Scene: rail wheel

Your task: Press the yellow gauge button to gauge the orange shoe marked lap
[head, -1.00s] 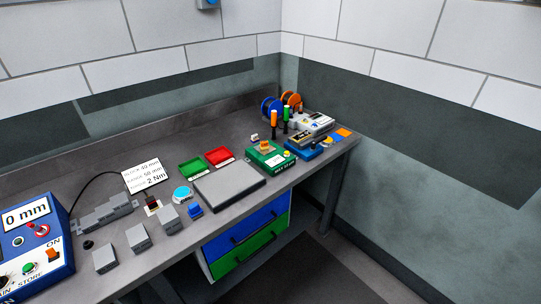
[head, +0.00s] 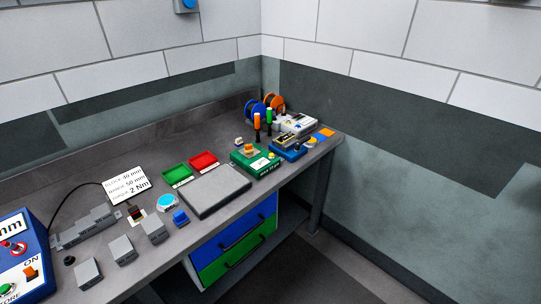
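A green box (head: 243,165) stands toward the far right part of the bench in the head view. A small orange piece (head: 250,148) sits on top of it; I cannot read any mark on it, so I cannot tell whether it is the shoe marked lap. A small yellowish spot (head: 271,156) at the green box's right end looks like a button. A blue device (head: 290,153) beside it carries a round yellow part (head: 311,142). Neither of my grippers is in view, and nothing touches the green box.
The grey bench (head: 145,266) holds a grey pad (head: 215,190), green (head: 175,175) and red (head: 204,161) trays, several grey blocks (head: 122,250), a white card (head: 126,185) and a blue control box (head: 40,262). Blue and orange spools (head: 274,102) stand in the corner. Floor right of the bench is clear.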

